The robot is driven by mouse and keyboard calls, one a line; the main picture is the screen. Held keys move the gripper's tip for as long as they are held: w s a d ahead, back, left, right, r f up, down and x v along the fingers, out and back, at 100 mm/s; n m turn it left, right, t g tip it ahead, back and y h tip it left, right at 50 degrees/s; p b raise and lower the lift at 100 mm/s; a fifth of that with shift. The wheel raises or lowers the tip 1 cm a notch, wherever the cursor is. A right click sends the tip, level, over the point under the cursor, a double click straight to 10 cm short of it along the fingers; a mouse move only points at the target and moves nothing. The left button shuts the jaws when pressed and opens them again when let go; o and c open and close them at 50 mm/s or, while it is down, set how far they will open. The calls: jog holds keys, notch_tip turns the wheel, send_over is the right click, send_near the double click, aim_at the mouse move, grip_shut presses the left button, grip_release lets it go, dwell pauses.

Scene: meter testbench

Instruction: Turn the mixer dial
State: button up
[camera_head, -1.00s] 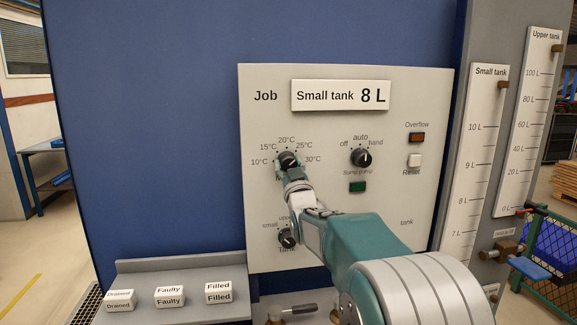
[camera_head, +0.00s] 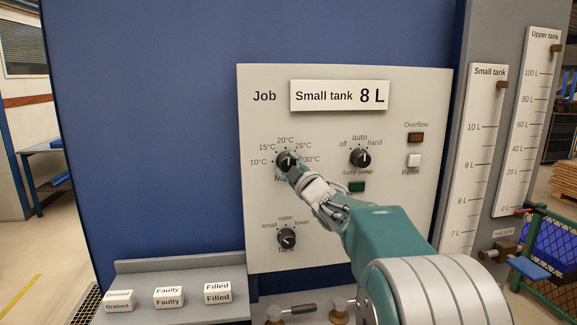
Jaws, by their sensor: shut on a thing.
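The mixer dial (camera_head: 285,161) is a black knob on the light grey panel (camera_head: 350,250), ringed by marks from 10°C to 30°C. Its pale pointer line stands close to upright, near the 20°C mark. My gripper (camera_head: 292,168) is at the dial's lower right side and is shut on it. My arm reaches up to it from the lower right. The fingers hide the dial's lower right edge and most of the label below it.
The sump pump dial (camera_head: 361,158) is to the right, with a green button (camera_head: 357,187) below it. The tank dial (camera_head: 286,238) is below the mixer dial. A ledge (camera_head: 185,308) with several labelled blocks is at the lower left. Valve handles (camera_head: 290,310) sit under the panel.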

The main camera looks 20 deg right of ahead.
jog(key=shift+f+n, duration=0.1)
jog(key=shift+n, duration=0.3)
jog(key=o, duration=1.1)
jog(key=shift+a, duration=0.15)
jog(key=shift+o, duration=0.2)
jog(key=v, duration=1.1)
jog(key=shift+s, duration=0.4)
jog(key=shift+f, duration=0.1)
